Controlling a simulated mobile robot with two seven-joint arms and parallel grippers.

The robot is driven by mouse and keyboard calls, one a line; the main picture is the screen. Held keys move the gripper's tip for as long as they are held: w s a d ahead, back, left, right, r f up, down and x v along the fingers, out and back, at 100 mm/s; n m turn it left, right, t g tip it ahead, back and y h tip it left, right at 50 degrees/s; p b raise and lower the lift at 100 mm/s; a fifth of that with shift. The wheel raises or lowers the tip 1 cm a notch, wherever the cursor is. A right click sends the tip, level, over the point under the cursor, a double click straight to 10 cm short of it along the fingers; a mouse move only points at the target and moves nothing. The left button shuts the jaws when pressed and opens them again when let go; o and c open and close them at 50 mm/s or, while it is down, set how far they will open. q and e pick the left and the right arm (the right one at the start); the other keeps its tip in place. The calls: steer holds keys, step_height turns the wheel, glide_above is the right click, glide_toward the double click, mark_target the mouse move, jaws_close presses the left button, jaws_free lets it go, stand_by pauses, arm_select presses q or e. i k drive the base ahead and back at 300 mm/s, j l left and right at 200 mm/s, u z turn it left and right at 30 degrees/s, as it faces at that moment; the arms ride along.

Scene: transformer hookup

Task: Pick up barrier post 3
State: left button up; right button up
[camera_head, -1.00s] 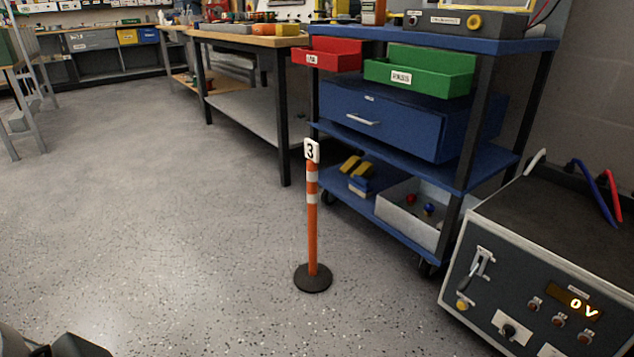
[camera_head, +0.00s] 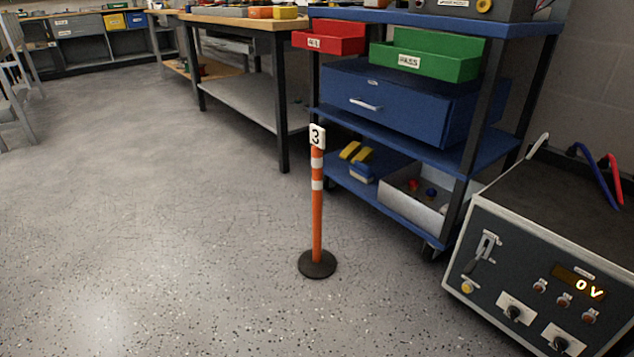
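Barrier post 3 (camera_head: 317,220) stands upright on the grey floor near the middle of the head view. It is a thin orange post with white bands, a white plate marked 3 on top and a round black base. Nothing is touching it. Neither of my grippers shows in the view.
A blue cart (camera_head: 412,152) with a red bin (camera_head: 328,38), a green bin (camera_head: 425,58) and a drawer stands just behind the post. A power unit (camera_head: 540,265) reading 0 V is at the lower right. A workbench (camera_head: 240,85) stands behind. The floor left and in front is clear.

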mark_target(316, 263)
steer(key=i+j+z, duration=0.2)
steer(key=i, duration=0.25)
steer(key=i+j+z, duration=0.2)
steer(key=i+j, duration=0.2)
steer(key=i+j+z, duration=0.2)
steer(key=i+j, duration=0.15)
steer(key=i+j+z, duration=0.2)
steer(key=i+j, duration=0.15)
steer(key=j, duration=0.15)
steer(key=i+j+z, duration=0.2)
steer(key=j, duration=0.3)
steer(key=i+j+z, duration=0.2)
steer(key=i+j, duration=0.2)
steer(key=j, duration=0.15)
